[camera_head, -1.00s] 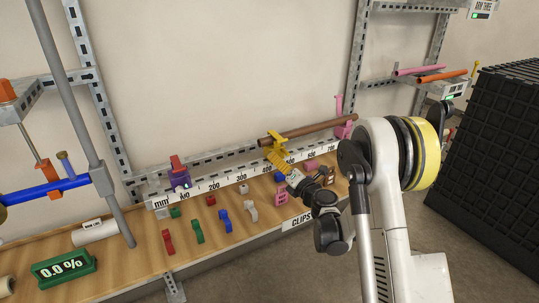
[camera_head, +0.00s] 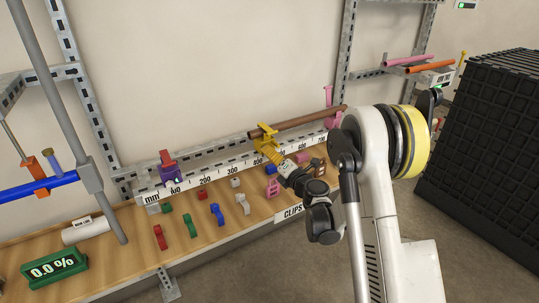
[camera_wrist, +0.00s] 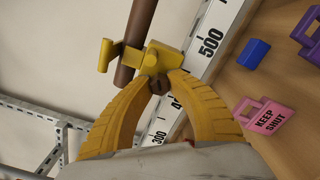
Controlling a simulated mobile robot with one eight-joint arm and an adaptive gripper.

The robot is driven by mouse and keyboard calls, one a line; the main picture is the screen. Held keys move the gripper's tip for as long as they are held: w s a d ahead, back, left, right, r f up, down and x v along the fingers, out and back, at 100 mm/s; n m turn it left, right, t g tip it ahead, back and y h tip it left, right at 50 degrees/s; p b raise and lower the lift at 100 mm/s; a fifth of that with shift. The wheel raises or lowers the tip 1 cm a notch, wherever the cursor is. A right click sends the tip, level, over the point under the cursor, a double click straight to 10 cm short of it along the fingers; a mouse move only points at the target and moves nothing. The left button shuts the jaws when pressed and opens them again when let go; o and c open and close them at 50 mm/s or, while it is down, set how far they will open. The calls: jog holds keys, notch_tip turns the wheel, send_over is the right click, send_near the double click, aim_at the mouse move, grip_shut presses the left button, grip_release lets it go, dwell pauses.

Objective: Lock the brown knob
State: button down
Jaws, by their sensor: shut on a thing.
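A brown pipe (camera_head: 305,121) lies along the back rail above the ruler. A yellow clamp (camera_head: 264,131) sits around its left part; the clamp also shows in the wrist view (camera_wrist: 162,59), with a yellow T-shaped piece (camera_wrist: 107,55) sticking out on the far side of the pipe (camera_wrist: 139,32).
A ruler strip (camera_head: 230,172) runs along the shelf's back. Several coloured clips, such as a pink "KEEP SHUT" tag (camera_wrist: 265,115) and a blue block (camera_wrist: 254,52), lie on the wooden shelf (camera_head: 130,243). A purple and red clamp (camera_head: 169,172) stands left. A black crate stack (camera_head: 500,140) stands right.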

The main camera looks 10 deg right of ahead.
jog(key=m+b, duration=0.1)
jog(key=m, duration=0.3)
jog(key=shift+m+b, duration=0.35)
jog(key=shift+m, duration=1.35)
jog(key=c, duration=1.3)
grip_release()
jog(key=shift+a, duration=0.1)
jog(key=shift+o, duration=0.2)
jog(key=v, duration=0.7)
jog(key=shift+s, duration=0.2)
